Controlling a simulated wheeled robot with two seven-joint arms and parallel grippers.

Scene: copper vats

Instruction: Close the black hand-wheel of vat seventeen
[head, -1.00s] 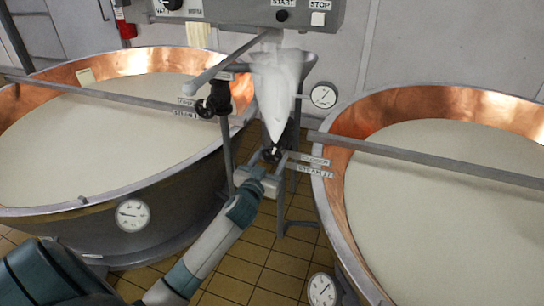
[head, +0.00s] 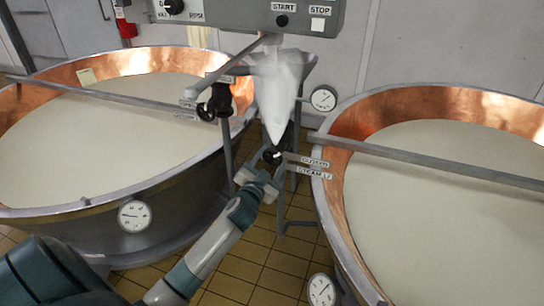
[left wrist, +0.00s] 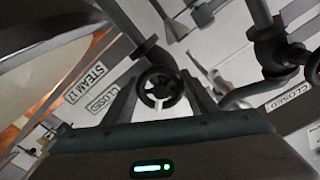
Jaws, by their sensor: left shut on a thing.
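The black hand-wheel (head: 272,156) sits on a valve below the white cone-shaped bag, between the two vats. In the left wrist view the hand-wheel (left wrist: 160,88) lies between my two dark fingers, with a light mark on its lower rim. A label reading STEAM 17 (left wrist: 85,84) and one reading CLOSED (left wrist: 102,104) are beside it. My left gripper (head: 269,169) reaches up from below and is shut on this wheel. The fingers partly hide the wheel in the head view. Vat seventeen seems to be the right copper vat (head: 345,190). My right gripper is out of view.
A second dark hand-wheel (head: 206,111) with its own labels is left of the bag (head: 275,90), near the left vat (head: 150,215). A grey control box (head: 250,15) hangs above. Grey bars cross both vats. Tiled floor (head: 245,260) shows between them.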

